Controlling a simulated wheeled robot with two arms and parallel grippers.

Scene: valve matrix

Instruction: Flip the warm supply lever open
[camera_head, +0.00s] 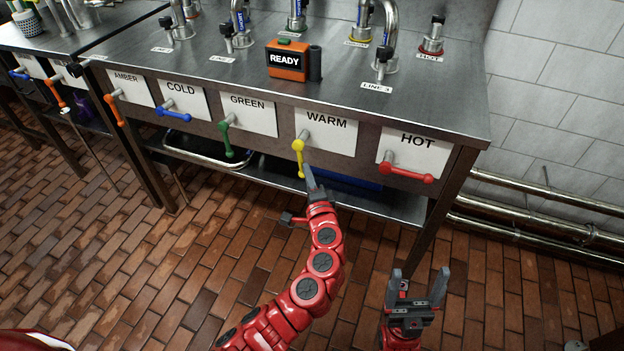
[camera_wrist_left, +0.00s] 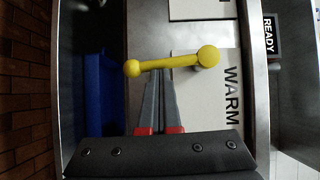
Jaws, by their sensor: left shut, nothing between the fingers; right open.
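The warm supply lever is a yellow bar with a ball at each end (camera_head: 299,156). It hangs nearly straight down from its pivot on the white WARM plate (camera_head: 332,132). In the left wrist view the yellow lever (camera_wrist_left: 168,63) lies across the picture, just past my fingertips. My left gripper (camera_head: 309,170) is shut and empty, at the lower right side of the lever. In the left wrist view its closed fingertips (camera_wrist_left: 160,73) are at the bar; I cannot tell whether they touch. My right gripper (camera_head: 419,280) is open and empty, low at the right, away from the bench.
A red HOT lever (camera_head: 406,172) lies sideways to the right. A READY box (camera_head: 287,61) stands on the steel bench (camera_head: 225,83). Pipes (camera_head: 540,212) run along the right wall.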

